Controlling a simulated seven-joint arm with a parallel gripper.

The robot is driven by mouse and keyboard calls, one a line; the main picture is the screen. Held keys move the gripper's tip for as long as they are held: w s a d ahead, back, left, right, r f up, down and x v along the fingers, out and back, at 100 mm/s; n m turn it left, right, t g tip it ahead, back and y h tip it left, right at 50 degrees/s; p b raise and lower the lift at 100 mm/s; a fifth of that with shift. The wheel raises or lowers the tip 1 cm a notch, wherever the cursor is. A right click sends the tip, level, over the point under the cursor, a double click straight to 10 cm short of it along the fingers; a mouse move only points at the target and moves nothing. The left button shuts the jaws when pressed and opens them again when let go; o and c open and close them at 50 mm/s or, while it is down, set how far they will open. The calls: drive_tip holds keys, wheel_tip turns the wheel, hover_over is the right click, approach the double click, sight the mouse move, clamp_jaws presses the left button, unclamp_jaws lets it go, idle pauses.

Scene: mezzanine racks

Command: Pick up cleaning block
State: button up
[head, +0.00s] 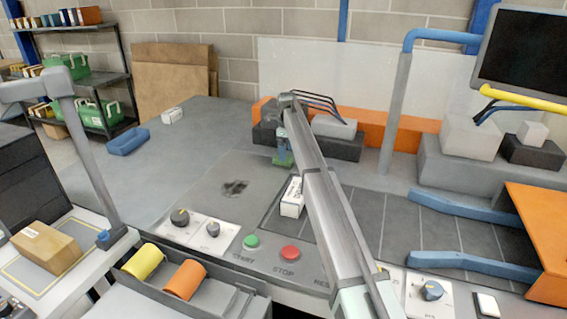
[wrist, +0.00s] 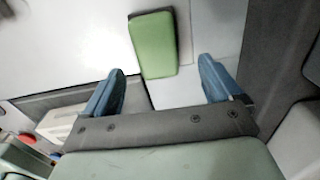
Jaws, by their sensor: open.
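In the wrist view a green block (wrist: 152,45), which looks like the cleaning block, lies on a pale surface. It is ahead of my gripper (wrist: 162,66), near the middle of the gap between the blue fingers. The fingers are spread wide, and neither touches the block. In the head view my gripper (head: 283,148) is over the back middle of the grey bench. A small green patch shows at its lower end there; I cannot tell whether it is the block or part of the gripper.
A white box (head: 292,198) stands on the bench beside my arm. An orange beam (head: 375,128) and a dark grey block (head: 335,146) are close behind the gripper. A blue tray (head: 127,141) and another white box (head: 172,116) are at left, with open bench between.

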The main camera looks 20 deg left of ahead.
sight(289, 163)
drive_tip(key=f, duration=0.5)
drive_tip(key=shift+s+a, duration=0.1)
drive_tip(key=shift+a, duration=0.1)
drive_tip(key=c, duration=1.2)
drive_tip(key=shift+o, duration=0.2)
